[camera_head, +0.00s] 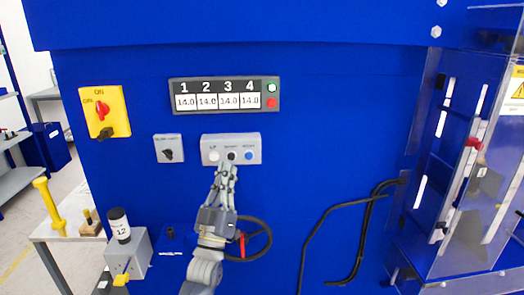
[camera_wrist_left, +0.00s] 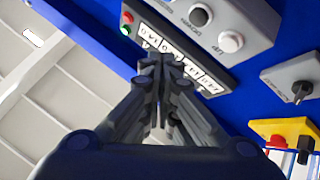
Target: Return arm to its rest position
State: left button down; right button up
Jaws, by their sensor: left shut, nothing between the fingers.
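My left gripper (camera_head: 229,166) is shut and empty. In the head view its fingertips point up at the lower edge of the grey button box (camera_head: 231,149) on the blue machine front; I cannot tell whether they touch it. The box carries a white, a black and a blue-white button. In the left wrist view the closed fingers (camera_wrist_left: 160,62) stand in the middle, with the button box (camera_wrist_left: 235,25) at the upper right. My right gripper is not in view.
A display panel (camera_head: 225,95) reads 14.0 under 1 to 4. A yellow plate with a red switch (camera_head: 104,111) and a small grey switch box (camera_head: 169,148) sit to the left. Black cables (camera_head: 350,235) hang at the right, near the clear guard door (camera_head: 470,160).

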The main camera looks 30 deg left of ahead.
pick_arm(q)
jog(key=d+f+m+g+h+b, duration=0.15)
jog(key=d+f+g, duration=0.3)
jog(key=f, duration=1.65)
jog(key=d+f+m+g+h+p, duration=0.1)
jog(key=d+f+m+g+h, duration=0.35)
jog(key=f, duration=1.65)
jog(key=s+d+f+g, duration=0.1)
jog(key=s+f+g, duration=0.3)
jog(key=s+f, duration=0.45)
jog(key=s+d+f+g, duration=0.1)
jog(key=s+f+g, duration=0.35)
jog(key=f, duration=0.75)
jog(key=s+d+f+m+g, duration=0.1)
jog(key=s+f, duration=0.4)
jog(key=s, duration=0.7)
jog(key=s+d+f+m+g+b, duration=0.1)
jog(key=s+f+g, duration=0.3)
jog(key=s, duration=0.9)
jog(key=s+f+m+g, duration=0.1)
jog(key=s+f+g, duration=0.1)
jog(key=s+f, duration=0.5)
jog(key=s, duration=0.5)
jog(key=shift+s+d+f+b, duration=0.2)
jog(key=shift+d+b, duration=0.1)
jog(key=shift+d, duration=0.1)
jog(key=shift+g, duration=0.25)
